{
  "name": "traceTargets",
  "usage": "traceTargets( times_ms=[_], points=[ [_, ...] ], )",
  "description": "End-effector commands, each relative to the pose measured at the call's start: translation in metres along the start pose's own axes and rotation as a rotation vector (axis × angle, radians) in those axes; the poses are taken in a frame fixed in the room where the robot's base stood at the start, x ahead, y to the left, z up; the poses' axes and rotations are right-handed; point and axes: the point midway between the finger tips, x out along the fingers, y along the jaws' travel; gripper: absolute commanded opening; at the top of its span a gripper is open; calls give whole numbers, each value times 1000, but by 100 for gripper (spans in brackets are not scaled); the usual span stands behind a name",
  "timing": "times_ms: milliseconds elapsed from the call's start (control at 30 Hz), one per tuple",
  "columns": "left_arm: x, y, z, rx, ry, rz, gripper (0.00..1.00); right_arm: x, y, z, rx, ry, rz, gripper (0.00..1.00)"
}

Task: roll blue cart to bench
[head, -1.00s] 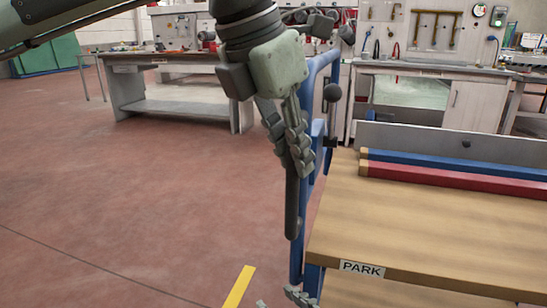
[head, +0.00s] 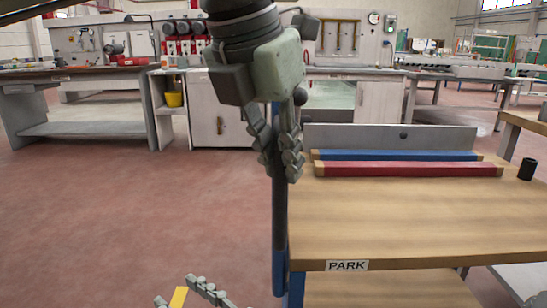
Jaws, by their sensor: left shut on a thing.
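The blue cart has a wooden top (head: 400,220), a blue post (head: 279,272) at its left side and a lower wooden shelf. A PARK label (head: 347,265) is on its front edge. A blue bar (head: 400,155) and a red bar (head: 405,170) lie on the top near an upright grey plate (head: 390,138). My left gripper (head: 279,165) is shut on the dark upright grip of the cart's handle, hiding part of it.
A grey workbench (head: 85,130) stands at the back left. A black cylinder (head: 526,168) is at the right. The red floor (head: 130,220) left of the cart is clear.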

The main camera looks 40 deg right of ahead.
Motion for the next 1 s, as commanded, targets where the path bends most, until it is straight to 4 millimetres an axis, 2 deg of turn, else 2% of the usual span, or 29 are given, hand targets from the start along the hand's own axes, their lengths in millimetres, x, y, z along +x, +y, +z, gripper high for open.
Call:
traceTargets(
  times_ms=[167, 200, 367, 633, 733, 867, 1000],
  points=[
    [-1, -4, 3, 4, -10, -9, 0, 0, 0, 0, 0, 1, 0, 40],
    [-1, -5, 3, 5, -10, -9, 19, 0, 0, 0, 0, 1, 0, 40],
    [-1, -4, 2, 5, -8, -8, 38, 0, 0, 0, 0, 0, 0, 40],
    [-1, -2, 1, 3, -5, -6, 38, 0, 0, 1, 0, -4, 0, 40],
    [-7, -2, 2, 2, -5, -5, 38, 0, 0, 1, 0, -5, 0, 40],
    [-26, -1, 2, 2, -8, -3, 38, 0, 0, 1, 0, -4, 0, 40],
    [-56, -2, 2, 3, -8, -3, 38, 0, 0, 1, 0, -3, 0, 40]
  ],
)
